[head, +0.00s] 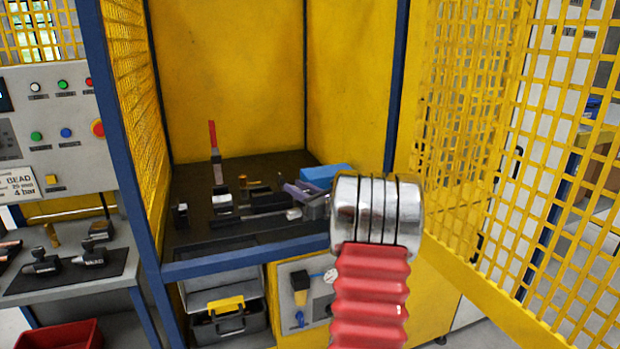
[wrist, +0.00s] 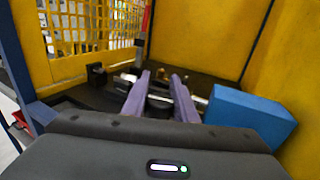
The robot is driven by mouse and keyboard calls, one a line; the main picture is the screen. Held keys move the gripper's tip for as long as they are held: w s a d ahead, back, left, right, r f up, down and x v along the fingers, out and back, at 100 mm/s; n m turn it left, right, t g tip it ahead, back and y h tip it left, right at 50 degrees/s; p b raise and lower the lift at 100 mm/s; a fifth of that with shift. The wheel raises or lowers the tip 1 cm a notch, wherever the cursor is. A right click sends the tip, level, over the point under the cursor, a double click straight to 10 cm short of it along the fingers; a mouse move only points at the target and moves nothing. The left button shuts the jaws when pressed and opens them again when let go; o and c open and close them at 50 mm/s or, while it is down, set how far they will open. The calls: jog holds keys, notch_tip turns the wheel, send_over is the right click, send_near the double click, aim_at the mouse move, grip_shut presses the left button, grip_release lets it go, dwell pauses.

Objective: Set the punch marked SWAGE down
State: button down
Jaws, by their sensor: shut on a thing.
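My gripper (head: 305,191), with purple-grey fingers, is low over the black work surface inside the yellow enclosure. The wrist view shows both fingers of the gripper (wrist: 161,92) on either side of a dark and silver piece, the punch (wrist: 160,102). The gripper is shut on it. No SWAGE marking can be read on it. In the head view my arm and the blue box hide much of the grip, and I cannot tell whether the punch touches the surface.
A blue box (head: 325,174) stands close to the right of the gripper; it also fills the right of the wrist view (wrist: 250,115). Black fixtures (head: 222,203) and a red-topped upright (head: 213,138) stand to the left. Black tools (head: 90,254) lie on a side bench. Mesh (head: 135,90) walls the enclosure.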

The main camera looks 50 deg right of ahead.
jog(key=s+a+f+n+g+y, duration=0.1)
jog(key=a+f+n+y, duration=0.3)
jog(key=a+f, duration=0.5)
jog(key=a+f+n+g+y, duration=0.4)
jog(key=a+f+y, duration=0.3)
jog(key=a, duration=1.9)
jog(key=s+a+f+n+g+y, duration=0.1)
jog(key=a+f+n+y, duration=0.3)
jog(key=a+f, duration=0.7)
jog(key=a+g+y, duration=0.1)
jog(key=a+y, duration=0.1)
jog(key=a, duration=0.5)
jog(key=shift+s+n, duration=0.3)
jog(key=shift+s, duration=0.05)
